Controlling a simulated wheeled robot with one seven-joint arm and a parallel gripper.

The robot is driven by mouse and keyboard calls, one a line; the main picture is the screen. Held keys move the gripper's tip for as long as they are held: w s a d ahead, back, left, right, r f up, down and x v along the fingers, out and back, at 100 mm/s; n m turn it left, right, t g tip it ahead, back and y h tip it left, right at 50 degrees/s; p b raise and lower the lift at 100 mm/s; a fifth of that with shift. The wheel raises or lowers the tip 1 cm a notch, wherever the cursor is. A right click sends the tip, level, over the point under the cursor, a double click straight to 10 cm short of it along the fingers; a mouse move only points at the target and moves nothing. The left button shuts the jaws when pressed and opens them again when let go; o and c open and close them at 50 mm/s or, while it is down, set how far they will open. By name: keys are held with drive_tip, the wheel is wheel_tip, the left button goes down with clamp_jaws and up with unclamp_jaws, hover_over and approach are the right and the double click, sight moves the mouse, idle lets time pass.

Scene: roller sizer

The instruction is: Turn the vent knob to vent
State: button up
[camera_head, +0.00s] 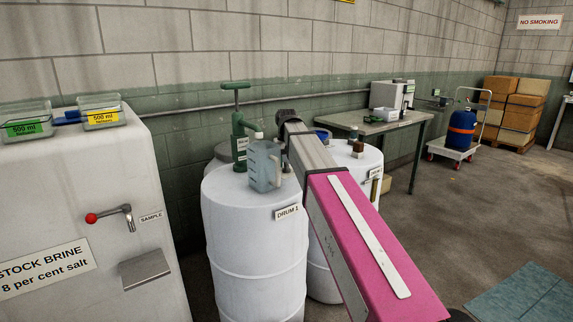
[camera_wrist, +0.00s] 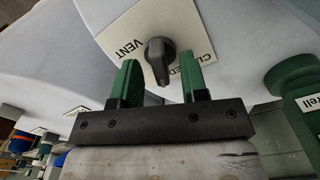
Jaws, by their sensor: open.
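The vent knob (camera_wrist: 161,62) is a small dark grey knob on a pale plate (camera_wrist: 114,38) marked VENT and CLOSED, at the top middle of the wrist view. VENT is printed left of the knob and CLOSED right of it, partly covered by a finger. I cannot tell which word the knob points at. My gripper (camera_wrist: 158,66) is open, with one green finger on each side of the knob. Both fingers appear apart from it. In the head view the knob and my fingers do not show clearly; my arm reaches over the drums.
A white drum (camera_head: 252,262) marked DRUM 1 carries a green hand pump (camera_head: 239,140) and a clear jug (camera_head: 264,166) beside my arm. A white brine tank (camera_head: 80,190) stands at left with a red-tipped sample tap (camera_head: 112,216). A bench (camera_head: 378,121) stands behind. Floor at right is open.

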drive_tip(key=shift+f, duration=0.35)
clamp_jaws()
drive_tip(key=shift+m, duration=0.8)
unclamp_jaws()
drive_tip(key=shift+r, duration=0.1)
